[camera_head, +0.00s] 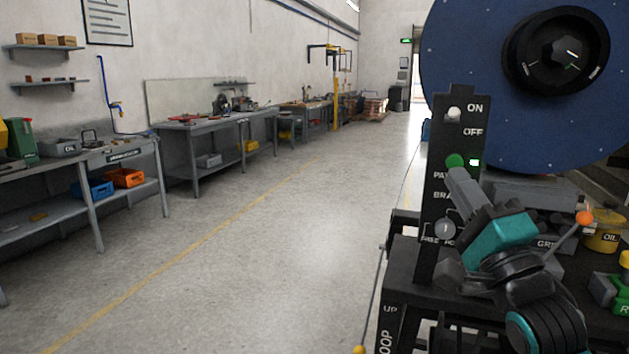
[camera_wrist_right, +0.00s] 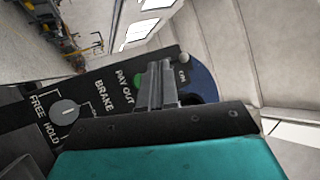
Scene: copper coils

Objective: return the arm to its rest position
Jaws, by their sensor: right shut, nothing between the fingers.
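My right arm (camera_head: 545,325) comes in from the lower right in the head view, with black links and teal bands. Its right gripper (camera_head: 457,175) is shut and empty, its fingers pointing up and left at the black control panel (camera_head: 440,118). The fingertips are just below the green button (camera_head: 455,160) in this view; I cannot tell whether they touch it. In the right wrist view the shut fingers (camera_wrist_right: 160,70) reach toward the panel (camera_wrist_right: 85,95), beside the PAY OUT label and the green button (camera_wrist_right: 141,55). My left gripper is not in view.
A grey FREE/HOLD knob (camera_head: 445,229) and a pale ON/OFF switch (camera_head: 454,114) are on the panel. A large blue reel (camera_head: 470,50) stands behind. The floor (camera_head: 260,270) at left is clear.

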